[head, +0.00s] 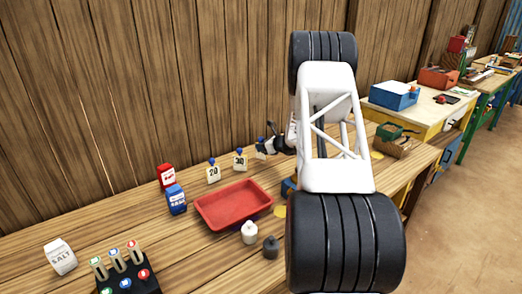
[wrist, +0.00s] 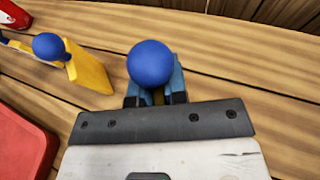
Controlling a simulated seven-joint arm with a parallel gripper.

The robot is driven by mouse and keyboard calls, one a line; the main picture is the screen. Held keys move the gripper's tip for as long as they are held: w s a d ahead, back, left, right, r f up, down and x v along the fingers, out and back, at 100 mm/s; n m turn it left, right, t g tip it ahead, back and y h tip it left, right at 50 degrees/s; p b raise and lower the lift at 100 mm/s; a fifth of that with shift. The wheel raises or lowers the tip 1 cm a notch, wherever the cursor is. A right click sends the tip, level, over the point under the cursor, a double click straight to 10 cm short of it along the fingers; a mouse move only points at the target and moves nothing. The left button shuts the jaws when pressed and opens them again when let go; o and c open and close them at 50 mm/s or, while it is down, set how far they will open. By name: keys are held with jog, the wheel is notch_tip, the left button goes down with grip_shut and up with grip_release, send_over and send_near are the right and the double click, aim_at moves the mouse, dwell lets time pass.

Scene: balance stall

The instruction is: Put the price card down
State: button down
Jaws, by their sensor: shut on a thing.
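The price card (head: 261,148) has a blue ball knob on top. It stands at the right end of a row of cards, near the back wall. My gripper (head: 273,146) is at this card, partly hidden by my arm. In the wrist view, the card's blue knob (wrist: 150,63) sits between the blue fingers of my gripper (wrist: 155,92), which are shut on the card. The card's face and lower edge are mostly hidden there. I cannot tell whether it touches the table.
Price cards marked 20 (head: 213,173) and 30 (head: 240,161) stand left of it. The nearer one shows as a yellow card (wrist: 88,68) in the wrist view. A red tray (head: 225,213) lies in front. Red (head: 166,177) and blue (head: 176,201) packets stand left.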

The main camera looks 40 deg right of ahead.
jog(key=shift+f, duration=0.75)
jog(key=shift+f, duration=0.1)
jog(key=c, duration=1.1)
grip_release()
jog(key=shift+c, duration=0.2)
jog(key=shift+r+v, duration=0.2)
jog(key=shift+v, duration=0.75)
jog(key=v, duration=1)
jog(key=shift+a+r, duration=0.1)
jog(key=shift+a, duration=0.05)
